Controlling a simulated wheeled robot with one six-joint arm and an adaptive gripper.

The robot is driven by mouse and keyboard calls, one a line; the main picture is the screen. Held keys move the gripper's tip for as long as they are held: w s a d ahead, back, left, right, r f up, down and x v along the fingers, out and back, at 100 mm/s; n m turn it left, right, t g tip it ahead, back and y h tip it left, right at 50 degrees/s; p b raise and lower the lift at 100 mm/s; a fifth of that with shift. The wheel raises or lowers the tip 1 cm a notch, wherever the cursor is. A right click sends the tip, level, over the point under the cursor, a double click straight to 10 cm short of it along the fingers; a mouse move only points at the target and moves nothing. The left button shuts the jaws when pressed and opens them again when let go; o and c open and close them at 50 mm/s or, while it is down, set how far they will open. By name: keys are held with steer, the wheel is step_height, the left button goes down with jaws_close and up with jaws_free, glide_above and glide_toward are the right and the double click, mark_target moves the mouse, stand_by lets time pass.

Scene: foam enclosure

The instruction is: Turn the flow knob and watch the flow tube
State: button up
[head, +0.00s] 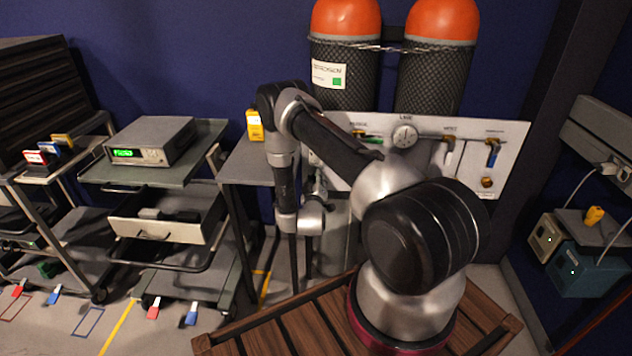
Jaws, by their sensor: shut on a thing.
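The white valve panel (512,160) stands in front of two gas cylinders at the back. It carries a round gauge (404,136) under the label LINE and several valve handles. My arm bends over to the left and down, with its wrist in front of the panel's lower left. Only a small part of my gripper (318,186) shows beyond the wrist, against that corner. It is shut, apparently on the flow knob, which is hidden behind the wrist. I cannot make out the flow tube; my arm covers much of the panel's left and lower middle.
Two orange-topped cylinders (436,75) are chained behind the panel. A cart (92,172) with a green-display instrument (150,141) and an open drawer (168,230) stands left. A yellow device (254,125) sits on a grey table. Boxes (590,268) stand at the right wall.

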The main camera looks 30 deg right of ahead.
steer(key=n, duration=0.5)
steer(key=n+h, duration=0.1)
steer(key=n, duration=0.4)
steer(key=shift+a+n+g, duration=0.1)
steer(key=shift+n+g, duration=0.3)
stand_by(0.4)
steer(key=o, duration=1)
steer(key=v, duration=1.2)
